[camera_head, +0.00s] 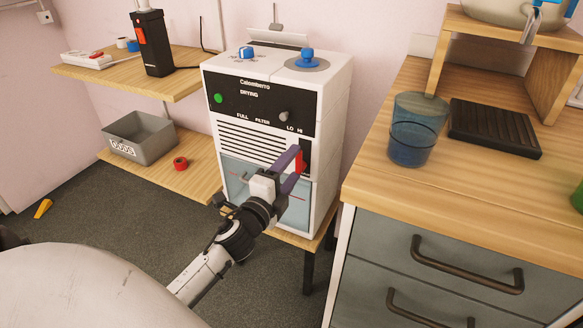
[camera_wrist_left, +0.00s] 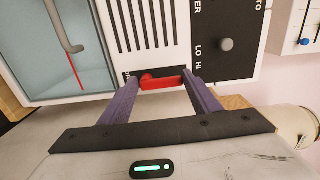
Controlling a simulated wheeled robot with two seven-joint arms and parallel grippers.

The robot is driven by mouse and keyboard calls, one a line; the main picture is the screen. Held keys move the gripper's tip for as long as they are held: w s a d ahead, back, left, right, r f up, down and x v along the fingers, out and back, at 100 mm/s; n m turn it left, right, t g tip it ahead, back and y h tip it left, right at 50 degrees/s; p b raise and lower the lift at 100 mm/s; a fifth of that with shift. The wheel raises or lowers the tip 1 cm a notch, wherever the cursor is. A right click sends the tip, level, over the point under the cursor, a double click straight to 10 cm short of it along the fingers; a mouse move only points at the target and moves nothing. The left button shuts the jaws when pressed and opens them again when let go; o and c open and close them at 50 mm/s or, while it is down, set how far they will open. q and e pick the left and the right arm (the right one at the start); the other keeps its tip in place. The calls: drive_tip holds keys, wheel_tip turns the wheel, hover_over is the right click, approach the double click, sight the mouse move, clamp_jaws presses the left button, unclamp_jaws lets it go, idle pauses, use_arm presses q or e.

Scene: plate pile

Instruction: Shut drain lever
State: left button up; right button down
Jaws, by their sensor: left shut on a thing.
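The white Calomberro drying machine (camera_head: 333,120) stands on a low wooden shelf. Its red drain lever (camera_head: 299,163) is on the lower right of the front, by a dark recess, and looks roughly upright in the head view. In the left wrist view the red lever (camera_wrist_left: 163,81) lies between the two purple fingers of my left gripper (camera_head: 292,165), which is shut on it. The fingers cover part of the lever's ends. My right gripper is not in view.
The wooden counter with grey drawers (camera_head: 380,248) stands close on the right. It bears a blue tumbler (camera_head: 414,145) and a black ribbed mat (camera_head: 494,128). A grey bin (camera_head: 140,140) and a red roll (camera_head: 180,163) are on the left lower shelf.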

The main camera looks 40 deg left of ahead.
use_arm(q)
drive_tip(key=shift+r, duration=0.25)
drive_tip(key=o, duration=1)
drive_tip(key=shift+c, duration=0.2)
drive_tip(key=shift+f, duration=0.1)
drive_tip(key=v, duration=1)
drive_tip(key=shift+s+d, duration=0.1)
